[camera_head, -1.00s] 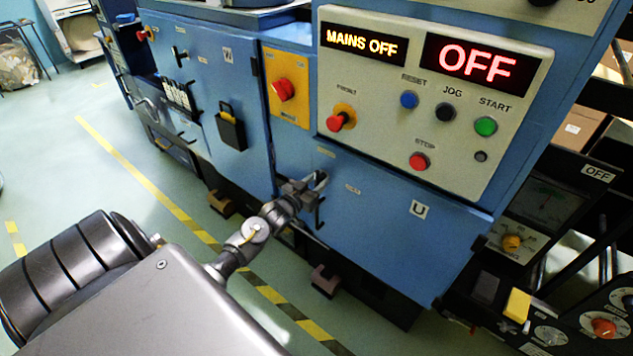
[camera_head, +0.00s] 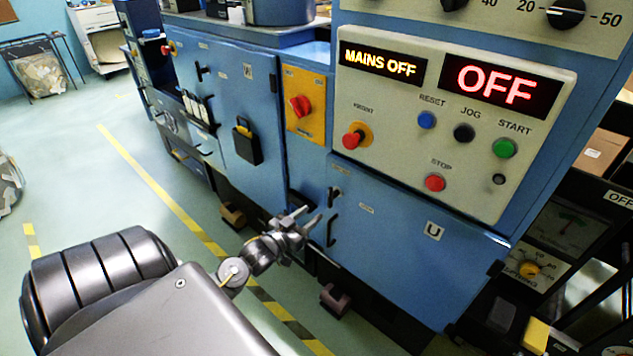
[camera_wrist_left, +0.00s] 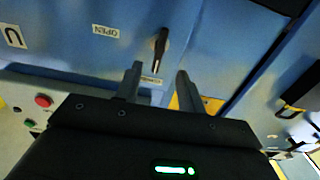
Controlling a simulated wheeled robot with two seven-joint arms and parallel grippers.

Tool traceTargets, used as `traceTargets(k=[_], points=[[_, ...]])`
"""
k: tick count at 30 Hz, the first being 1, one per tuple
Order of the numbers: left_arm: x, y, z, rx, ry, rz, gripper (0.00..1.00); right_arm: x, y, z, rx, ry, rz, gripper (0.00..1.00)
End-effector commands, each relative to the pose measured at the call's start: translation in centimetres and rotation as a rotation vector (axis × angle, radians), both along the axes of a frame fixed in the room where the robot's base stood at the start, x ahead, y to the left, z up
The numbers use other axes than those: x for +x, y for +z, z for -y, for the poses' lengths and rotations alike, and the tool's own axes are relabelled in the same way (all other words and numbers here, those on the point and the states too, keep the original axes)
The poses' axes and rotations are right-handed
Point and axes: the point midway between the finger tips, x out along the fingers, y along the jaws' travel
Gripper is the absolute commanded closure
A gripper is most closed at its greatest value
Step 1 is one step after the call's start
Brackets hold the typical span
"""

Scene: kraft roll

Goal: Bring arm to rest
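My left gripper (camera_head: 310,216) reaches in from the left in the head view, in front of the blue cabinet door marked U (camera_head: 395,240). Its two fingers stand apart with nothing between them in the left wrist view (camera_wrist_left: 159,71). A dark latch handle (camera_head: 335,190) on the door lies just beyond the fingertips; it also shows in the left wrist view (camera_wrist_left: 160,48), apart from the fingers. The door looks shut. My right gripper is not in view.
A control panel (camera_head: 400,140) above the door shows MAINS OFF and OFF, with several buttons. A yellow plate with a red rotary switch (camera_head: 300,106) is left of it. Black shelving with gauges (camera_head: 570,225) stands at right. Open floor (camera_head: 80,180) with yellow tape lies at left.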

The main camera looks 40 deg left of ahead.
Motion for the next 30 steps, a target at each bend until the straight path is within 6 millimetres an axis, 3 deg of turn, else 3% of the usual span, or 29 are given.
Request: traceTargets(k=[23, 26, 29, 30], points=[[-0.6, -0.5, -0.2, 0.051, 0.011, -0.022, 0.61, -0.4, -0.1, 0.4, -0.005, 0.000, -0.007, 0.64], [-1.2, -4.5, -1.5, 0.093, 0.045, -0.122, 0.61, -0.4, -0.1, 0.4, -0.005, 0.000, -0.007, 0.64], [-2.9, -11.0, -2.0, 0.124, 0.072, -0.275, 0.61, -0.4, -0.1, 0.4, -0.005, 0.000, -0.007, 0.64], [-4.0, -14.1, -1.9, 0.134, 0.078, -0.348, 0.61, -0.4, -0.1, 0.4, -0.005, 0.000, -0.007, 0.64]])
